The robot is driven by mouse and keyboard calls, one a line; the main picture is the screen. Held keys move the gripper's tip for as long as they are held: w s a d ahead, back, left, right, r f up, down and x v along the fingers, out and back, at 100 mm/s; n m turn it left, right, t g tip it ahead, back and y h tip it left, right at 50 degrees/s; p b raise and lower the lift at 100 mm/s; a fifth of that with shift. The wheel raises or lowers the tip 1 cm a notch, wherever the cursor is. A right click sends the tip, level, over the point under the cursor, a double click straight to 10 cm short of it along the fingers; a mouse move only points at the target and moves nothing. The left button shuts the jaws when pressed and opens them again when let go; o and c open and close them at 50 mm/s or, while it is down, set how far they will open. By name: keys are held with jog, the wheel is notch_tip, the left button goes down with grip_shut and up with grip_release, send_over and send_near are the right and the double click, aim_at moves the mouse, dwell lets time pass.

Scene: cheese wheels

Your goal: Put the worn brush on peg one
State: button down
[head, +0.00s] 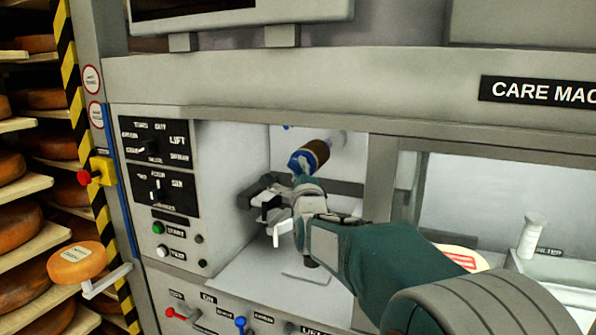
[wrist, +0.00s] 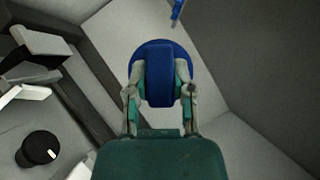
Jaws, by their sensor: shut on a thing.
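A brush with a brown roller body and blue end (head: 309,157) is in the machine's open bay. In the wrist view its round blue end (wrist: 160,60) lies between my fingers. My gripper (head: 303,176) is shut on this blue end, with one finger on each side (wrist: 160,85). The brush is held up in the bay, its far end toward the pale back wall. A pale stub shows beyond it at the wall, but I cannot tell whether they touch. No peg label is readable, and the brush's wear cannot be made out.
A grey bracket with pale clamp parts (head: 265,200) stands left of my gripper in the bay. A small blue piece (wrist: 177,10) is by the back wall. The control panel (head: 155,190) is at left. A divider post (head: 378,180) bounds the bay at right.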

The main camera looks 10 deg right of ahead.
jog(key=shift+w+d, duration=0.45)
jog(key=shift+w, duration=0.2)
jog(key=shift+w+d, duration=0.45)
jog(key=shift+w, duration=0.15)
jog(key=shift+c, duration=2)
grip_release()
jog(key=shift+s, duration=0.1)
jog(key=v, duration=1.1)
jog(key=shift+s+f, duration=0.15)
jog(key=shift+s, duration=0.2)
